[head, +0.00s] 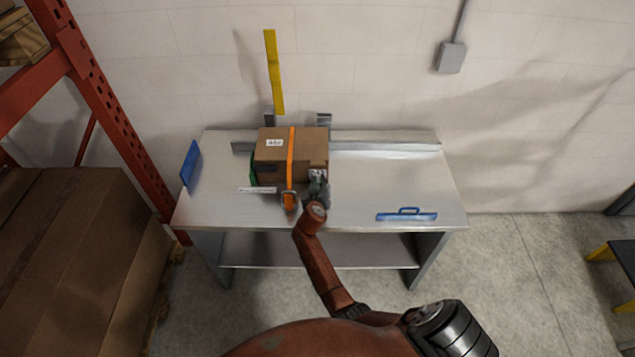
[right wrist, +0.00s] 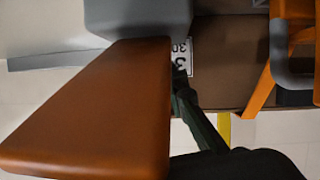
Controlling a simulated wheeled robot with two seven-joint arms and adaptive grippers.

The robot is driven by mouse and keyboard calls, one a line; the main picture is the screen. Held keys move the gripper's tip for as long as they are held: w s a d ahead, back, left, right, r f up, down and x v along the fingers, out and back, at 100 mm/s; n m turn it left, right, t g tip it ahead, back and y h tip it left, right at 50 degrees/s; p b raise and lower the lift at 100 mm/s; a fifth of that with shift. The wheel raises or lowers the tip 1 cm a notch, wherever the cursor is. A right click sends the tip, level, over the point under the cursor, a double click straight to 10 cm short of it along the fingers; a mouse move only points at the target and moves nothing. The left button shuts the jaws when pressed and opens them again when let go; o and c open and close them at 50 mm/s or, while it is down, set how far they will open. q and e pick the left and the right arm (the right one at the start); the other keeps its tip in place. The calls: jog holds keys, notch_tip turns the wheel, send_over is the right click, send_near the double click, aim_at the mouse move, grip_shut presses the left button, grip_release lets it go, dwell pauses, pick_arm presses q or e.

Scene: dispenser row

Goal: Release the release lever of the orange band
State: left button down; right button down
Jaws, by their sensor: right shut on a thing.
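A brown cardboard box (head: 268,160) sits on the metal table, and the orange band (head: 291,150) runs over its top and down its front. The band's orange buckle with the release lever (head: 289,199) shows low at the box's front. The buckle also shows with a grey bar in the right wrist view (right wrist: 280,68). My right gripper (head: 318,186) is at the box's front, just right of the buckle. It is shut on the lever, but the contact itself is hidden. A large orange-brown piece fills the wrist view's left; I cannot tell what it is. My left gripper is out of view.
Green material (head: 252,170) shows at the box's left side. A yellow strip (head: 274,72) rises behind. The tabletop (head: 385,180) right of the box is clear.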

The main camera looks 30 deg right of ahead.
jog(key=shift+s+d+m+y, duration=0.25)
jog(key=shift+m+y, duration=0.15)
jog(key=shift+m, duration=0.1)
jog(key=shift+s+d+m+t+y, duration=0.15)
jog(key=shift+d+m+t+y, duration=0.15)
jog(key=shift+m, duration=0.2)
jog(key=shift+s+d+f+m+t+y+p, duration=0.15)
jog(key=shift+d+m+t+y+p, duration=0.1)
jog(key=shift+m+p, duration=0.25)
jog(key=shift+s+d+r+m+t+y+p, duration=0.15)
jog(key=shift+d+m+y+p, duration=0.15)
jog(key=shift+m, duration=0.2)
jog(key=shift+f, duration=0.2)
jog(key=c, duration=1.9)
grip_release()
jog(key=shift+c, duration=0.2)
jog(key=shift+r, duration=0.1)
